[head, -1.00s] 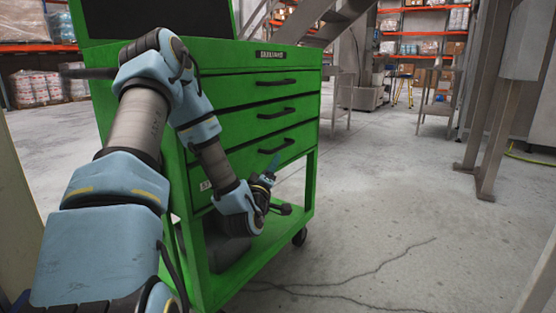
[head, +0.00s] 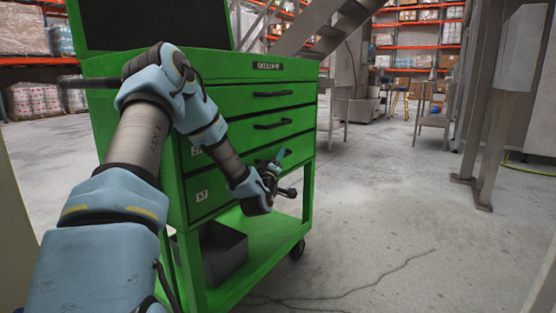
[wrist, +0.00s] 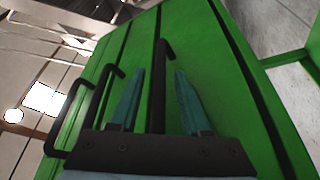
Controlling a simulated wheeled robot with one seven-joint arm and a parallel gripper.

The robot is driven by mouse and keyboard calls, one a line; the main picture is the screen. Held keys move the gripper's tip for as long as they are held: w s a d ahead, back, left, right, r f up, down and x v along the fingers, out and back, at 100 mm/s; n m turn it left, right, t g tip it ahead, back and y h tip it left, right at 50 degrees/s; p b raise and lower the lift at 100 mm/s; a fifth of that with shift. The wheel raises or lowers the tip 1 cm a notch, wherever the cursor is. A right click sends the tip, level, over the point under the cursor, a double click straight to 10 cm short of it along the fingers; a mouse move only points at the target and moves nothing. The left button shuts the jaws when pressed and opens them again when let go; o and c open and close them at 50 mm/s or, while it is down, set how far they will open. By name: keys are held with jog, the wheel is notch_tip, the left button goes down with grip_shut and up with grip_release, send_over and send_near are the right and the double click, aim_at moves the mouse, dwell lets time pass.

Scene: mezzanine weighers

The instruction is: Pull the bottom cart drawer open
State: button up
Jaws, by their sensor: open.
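The green cart (head: 245,258) stands in front of me with a stack of drawers. The bottom drawer (head: 213,194) is the lowest front, with a small white label at its left; it looks closed. My gripper (head: 284,173) is at this drawer's front and mostly hides its handle in the head view. In the wrist view, the dark bar handle (wrist: 162,75) lies between the two teal fingers of my gripper (wrist: 157,85). The fingers are open, one on each side of the bar, and show gaps to it. Contact cannot be told.
The upper drawers have their own handles (head: 273,124), which also show left of my fingers in the wrist view (wrist: 113,78). A grey bin (head: 222,252) sits on the cart's lower shelf. The concrete floor (head: 390,225) right of the cart is clear. A metal post (head: 487,120) stands at the right.

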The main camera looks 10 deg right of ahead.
grip_shut()
dwell(1.4)
